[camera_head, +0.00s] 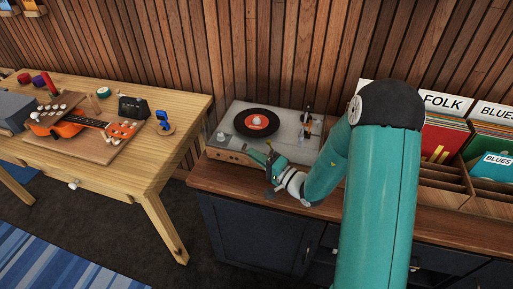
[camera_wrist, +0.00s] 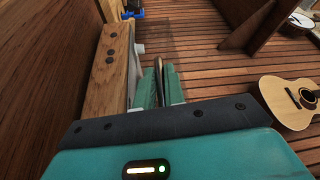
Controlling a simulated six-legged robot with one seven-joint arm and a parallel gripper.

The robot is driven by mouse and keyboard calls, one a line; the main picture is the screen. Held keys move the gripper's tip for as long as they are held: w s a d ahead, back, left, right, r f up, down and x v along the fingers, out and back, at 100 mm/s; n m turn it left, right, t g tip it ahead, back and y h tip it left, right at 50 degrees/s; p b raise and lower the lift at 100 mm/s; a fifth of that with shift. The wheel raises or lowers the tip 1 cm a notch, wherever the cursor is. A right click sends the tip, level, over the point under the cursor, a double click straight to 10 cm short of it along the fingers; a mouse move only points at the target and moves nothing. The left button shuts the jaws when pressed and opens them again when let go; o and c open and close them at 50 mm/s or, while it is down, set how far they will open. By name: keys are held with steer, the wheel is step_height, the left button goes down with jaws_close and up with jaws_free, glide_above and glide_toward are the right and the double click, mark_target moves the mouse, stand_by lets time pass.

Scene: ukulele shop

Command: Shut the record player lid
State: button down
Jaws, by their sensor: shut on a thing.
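The record player (camera_head: 228,148) sits on the wooden cabinet top, with a wood front, a grey deck and a black record (camera_head: 256,123) with a red label. Its lid is see-through and hard to make out in the head view; I cannot tell its exact angle. In the wrist view, a faint see-through panel of the lid (camera_wrist: 180,42) shows beyond the fingers, beside the player's wooden side (camera_wrist: 106,75). My gripper (camera_head: 252,153) is at the player's front edge. Its teal fingers (camera_wrist: 160,88) are closed on a thin edge, apparently the lid's; the contact is partly hidden.
Record bins (camera_head: 440,185) with FOLK and BLUES cards stand to the right on the cabinet (camera_head: 240,184). A wooden workbench (camera_head: 140,178) with an orange ukulele (camera_head: 75,124) is at the left, across a gap. A slatted wall stands close behind the player.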

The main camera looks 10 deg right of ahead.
steer(key=shift+d+f, duration=0.1)
steer(key=shift+f, duration=0.3)
steer(key=shift+f, duration=0.1)
steer(key=c, duration=1.9)
jaws_free()
steer(key=o, duration=0.4)
steer(key=shift+w+f, duration=0.15)
steer(key=shift+w, duration=0.1)
steer(key=shift+s+r, duration=0.2)
steer(key=shift+w, duration=0.1)
steer(key=v, duration=1.3)
steer(key=shift+s+d, duration=0.2)
steer(key=shift+s, duration=0.1)
